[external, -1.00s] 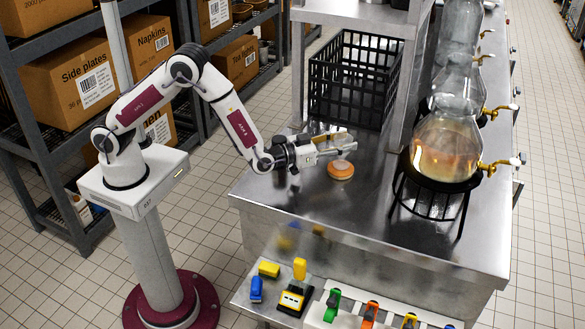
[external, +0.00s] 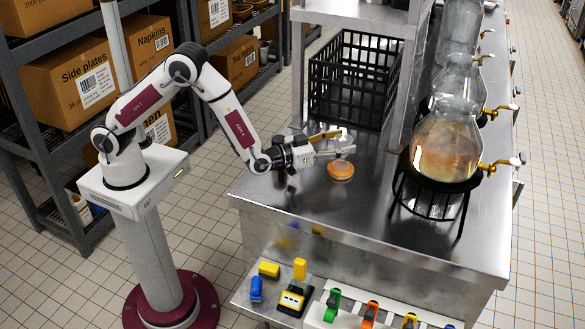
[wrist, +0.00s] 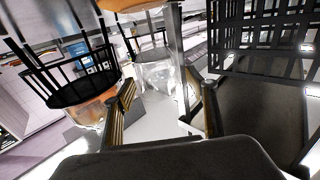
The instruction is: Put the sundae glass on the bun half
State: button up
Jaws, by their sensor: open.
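The bun half (external: 340,170), orange-brown and round, lies on the steel counter. A clear shape that looks like the sundae glass (external: 344,144) shows faintly just above the bun, by my fingertips. It appears upright over the bun, but I cannot tell whether it touches it. My gripper (external: 334,143) is open and level, reaching in from the left above the counter, its fingers beside the clear shape. In the wrist view my open fingers (wrist: 165,108) show with clear glass beyond them, which I cannot tell apart from the dispensers behind.
A black crate (external: 353,80) stands behind on the counter (external: 300,215). Glass dispensers (external: 447,148) with orange liquid stand on a black stand (external: 436,183) to the right, near a steel post. The counter in front of the bun is clear. Coloured tools lie on a lower shelf.

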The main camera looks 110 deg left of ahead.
jog(key=v, duration=1.1)
dwell(0.6)
jog(key=d+r+m+h, duration=0.2)
jog(key=d+r+h, duration=0.45)
jog(key=d, duration=0.25)
jog(key=s+d+r+m+g+h, duration=0.1)
jog(key=s+d+r+m+h, duration=0.2)
jog(key=s+d+h, duration=0.35)
jog(key=s+d+m+g, duration=0.2)
jog(key=s+g, duration=0.1)
jog(key=s, duration=1.1)
jog(key=s+d+m+g, duration=0.2)
jog(key=s+d+g, duration=0.1)
jog(key=s, duration=1.2)
jog(key=shift+s+d+f, duration=0.15)
jog(key=shift+d, duration=0.1)
